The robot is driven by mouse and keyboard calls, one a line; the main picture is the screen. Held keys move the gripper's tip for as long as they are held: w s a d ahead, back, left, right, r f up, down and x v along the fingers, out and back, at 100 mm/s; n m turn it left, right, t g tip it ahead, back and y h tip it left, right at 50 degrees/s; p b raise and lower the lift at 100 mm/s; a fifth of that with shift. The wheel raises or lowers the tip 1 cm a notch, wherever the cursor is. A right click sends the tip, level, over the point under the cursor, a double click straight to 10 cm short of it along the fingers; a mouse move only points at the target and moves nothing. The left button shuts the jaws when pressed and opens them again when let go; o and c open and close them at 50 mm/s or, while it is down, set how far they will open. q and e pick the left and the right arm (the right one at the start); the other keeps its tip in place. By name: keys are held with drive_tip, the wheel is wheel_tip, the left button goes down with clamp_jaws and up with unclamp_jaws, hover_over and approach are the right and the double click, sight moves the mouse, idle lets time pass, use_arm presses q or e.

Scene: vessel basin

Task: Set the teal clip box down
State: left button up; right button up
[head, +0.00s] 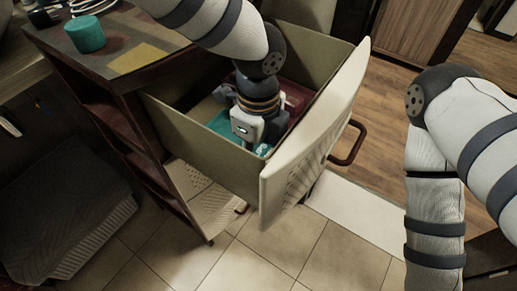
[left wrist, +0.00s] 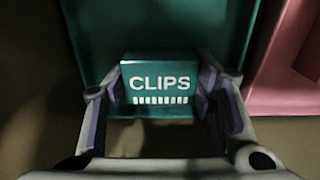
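The teal clip box (left wrist: 160,88), with white "CLIPS" lettering, sits between the two fingers of my left gripper (left wrist: 160,95) in the left wrist view. The fingers touch or nearly touch its sides, and it looks held. Behind the box is a teal tray (left wrist: 150,25), with a pink-red tray (left wrist: 285,75) to the right. In the head view my left gripper (head: 255,128) reaches down into the open drawer (head: 205,146). My right gripper is out of view.
The drawer's tall cream front (head: 315,135) and side walls surround my left gripper closely. The red tray (head: 297,98) lies at the drawer's right. A teal round container (head: 86,34) stands on the cabinet top. My right arm hangs at the right, over open floor.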

sight(258, 153)
use_arm(q)
drive_tip(key=o, duration=0.4)
wheel_tip(258, 153, up, 12)
drive_tip(key=shift+r+p, duration=0.15)
drive_tip(key=shift+p, duration=0.35)
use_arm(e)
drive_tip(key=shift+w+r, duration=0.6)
